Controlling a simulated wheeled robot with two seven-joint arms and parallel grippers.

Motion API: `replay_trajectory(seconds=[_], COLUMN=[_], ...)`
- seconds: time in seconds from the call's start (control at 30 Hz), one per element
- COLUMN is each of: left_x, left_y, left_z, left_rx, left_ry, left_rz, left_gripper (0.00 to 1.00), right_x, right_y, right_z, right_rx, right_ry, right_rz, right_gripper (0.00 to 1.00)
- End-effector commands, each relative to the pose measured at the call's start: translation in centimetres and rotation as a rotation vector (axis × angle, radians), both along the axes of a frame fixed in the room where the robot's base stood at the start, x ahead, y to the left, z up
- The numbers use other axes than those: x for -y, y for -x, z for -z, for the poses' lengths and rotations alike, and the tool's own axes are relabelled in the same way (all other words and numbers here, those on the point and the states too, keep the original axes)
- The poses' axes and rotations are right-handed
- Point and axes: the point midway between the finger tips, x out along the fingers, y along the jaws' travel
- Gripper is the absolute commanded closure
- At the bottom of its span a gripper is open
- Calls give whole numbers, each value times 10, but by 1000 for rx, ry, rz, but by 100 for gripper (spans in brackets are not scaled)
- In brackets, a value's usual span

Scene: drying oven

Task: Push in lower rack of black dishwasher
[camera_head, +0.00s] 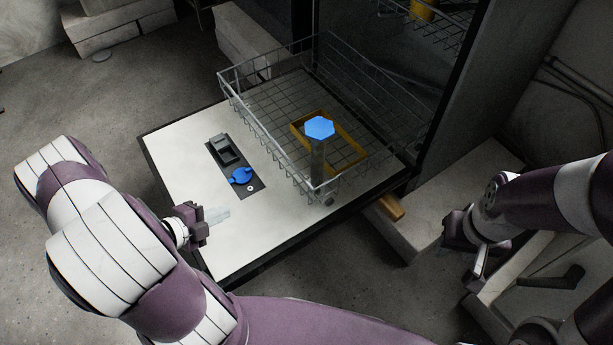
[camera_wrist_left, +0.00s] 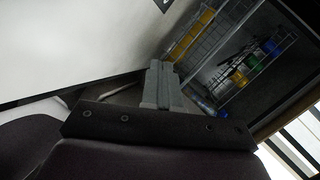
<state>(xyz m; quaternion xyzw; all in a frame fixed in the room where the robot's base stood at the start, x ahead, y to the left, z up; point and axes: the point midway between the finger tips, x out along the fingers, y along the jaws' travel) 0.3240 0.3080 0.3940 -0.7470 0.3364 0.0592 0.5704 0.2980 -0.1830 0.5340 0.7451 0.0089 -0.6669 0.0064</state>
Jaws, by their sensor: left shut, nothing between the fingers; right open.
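The lower rack (camera_head: 262,136) of the black dishwasher (camera_head: 381,45) is a grey wire basket. In the head view it is pulled out over the open door (camera_head: 313,222), with its far part inside the dark opening. It holds a yellow rectangular frame (camera_head: 356,160) and a grey post with a blue hexagonal top (camera_head: 320,128). My left gripper (camera_head: 222,215) is shut and empty above the door, left of the rack and apart from it. Its closed fingers (camera_wrist_left: 160,84) also show in the left wrist view. My right gripper (camera_head: 478,262) is open, right of the door, away from the rack.
The white inner door face carries a dark panel with a blue knob (camera_head: 241,175). Pale blocks (camera_head: 250,50) lie behind the door. An upper rack (camera_head: 445,14) with a yellow item sits inside the dishwasher. A pale block (camera_head: 440,195) stands right of the door.

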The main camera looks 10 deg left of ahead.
Motion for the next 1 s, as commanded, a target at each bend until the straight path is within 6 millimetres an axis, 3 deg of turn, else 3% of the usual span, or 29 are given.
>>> replay_trajectory(seconds=[0.1,0.2,0.37,0.8,1.0], left_x=[26,35,44,104,119], left_y=[-1,0,-10,-79,-99], left_z=[-42,-60,-55,-34,-31], left_rx=[289,432,457,455,452], left_ry=[-74,-113,-141,-142,-142], left_rz=[245,316,329,330,325], left_gripper=[100,100,100,100,100], right_x=[0,0,0,0,0], right_y=[-1,0,0,0,0], right_z=[-7,-7,1,43,56], right_rx=[3,2,2,2,2], right_ry=[0,0,0,0,0], right_rz=[0,0,0,0,0], right_gripper=[57,57,57,57,57])
